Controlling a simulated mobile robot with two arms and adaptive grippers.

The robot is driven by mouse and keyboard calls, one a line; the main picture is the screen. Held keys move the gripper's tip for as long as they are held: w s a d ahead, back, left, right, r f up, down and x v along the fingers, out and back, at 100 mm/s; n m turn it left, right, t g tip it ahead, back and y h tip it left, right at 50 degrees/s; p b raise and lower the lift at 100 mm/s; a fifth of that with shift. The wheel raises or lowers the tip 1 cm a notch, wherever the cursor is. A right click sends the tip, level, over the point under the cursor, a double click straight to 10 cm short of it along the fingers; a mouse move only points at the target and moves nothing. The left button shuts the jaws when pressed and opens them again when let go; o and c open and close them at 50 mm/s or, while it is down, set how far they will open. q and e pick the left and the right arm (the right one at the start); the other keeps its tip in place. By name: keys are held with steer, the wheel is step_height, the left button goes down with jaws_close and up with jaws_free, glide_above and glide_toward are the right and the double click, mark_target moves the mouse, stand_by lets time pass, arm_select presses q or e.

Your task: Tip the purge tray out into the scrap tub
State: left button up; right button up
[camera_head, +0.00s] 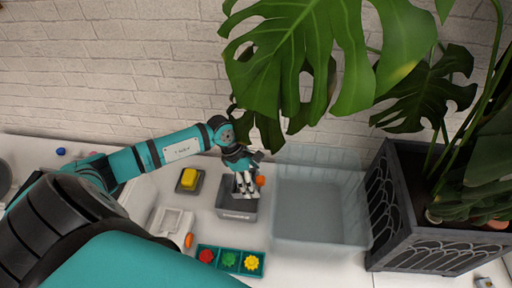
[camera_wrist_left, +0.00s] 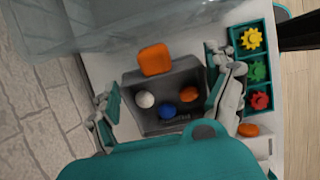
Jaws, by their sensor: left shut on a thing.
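The purge tray is a small dark grey open box (camera_head: 237,214) on the white table, left of the scrap tub. In the left wrist view the tray (camera_wrist_left: 133,82) holds a white, a blue and an orange lump, and a flat orange piece (camera_wrist_left: 155,60) shows at its tub-side edge. My left gripper (camera_head: 245,190) reaches down over the tray; in the wrist view its fingers (camera_wrist_left: 168,97) stand on opposite sides, shut on it. I cannot tell whether the tray is lifted. The scrap tub (camera_head: 320,210) is large, translucent and looks empty. My right gripper is out of view.
A large potted monstera (camera_head: 400,215) stands right of the tub, its leaves (camera_head: 310,55) hanging above the tub's back. A teal tray of coloured gears (camera_head: 230,262) lies in front. A yellow block on a dark base (camera_head: 189,180) sits left of the purge tray. A brick wall is behind.

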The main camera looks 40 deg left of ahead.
arm_select(q)
steer(key=h, duration=0.1)
steer(key=t+h, duration=0.1)
steer(key=a+h, duration=0.1)
steer(key=shift+s+t+h, duration=0.25)
steer(key=shift+t+h, duration=0.05)
steer(key=shift+t, duration=0.1)
steer(key=shift+s+a+t+h, duration=0.2)
steer(key=shift+a+t+h, duration=0.35)
steer(key=shift+h, duration=0.35)
steer(key=shift+s+a+f+t+h+b, duration=0.2)
steer(key=shift+t+h+b, duration=0.15)
steer(key=shift+h+b, duration=0.25)
steer(key=shift+r+h, duration=0.1)
steer(key=shift+h, duration=0.2)
steer(key=a+t+h+b, duration=0.1)
steer(key=b, duration=0.1)
steer(key=s+t+h+b, duration=0.1)
steer(key=h+b, duration=0.1)
steer(key=b, duration=0.1)
steer(key=shift+a, duration=0.35)
steer(key=shift+s+a+f+t+h+b, duration=0.2)
steer(key=shift+a+t+h+b, duration=0.55)
steer(key=shift+b, duration=1.65)
steer(key=shift+s+a+f+t+h+b, duration=0.1)
steer(key=shift+s+a+t+h+b, duration=0.15)
steer(key=shift+h+b, duration=1.55)
steer(key=shift+s+a+f+t+h+b, duration=0.1)
steer(key=shift+s+a+t+h+b, duration=0.3)
steer(key=shift+b, duration=2.65)
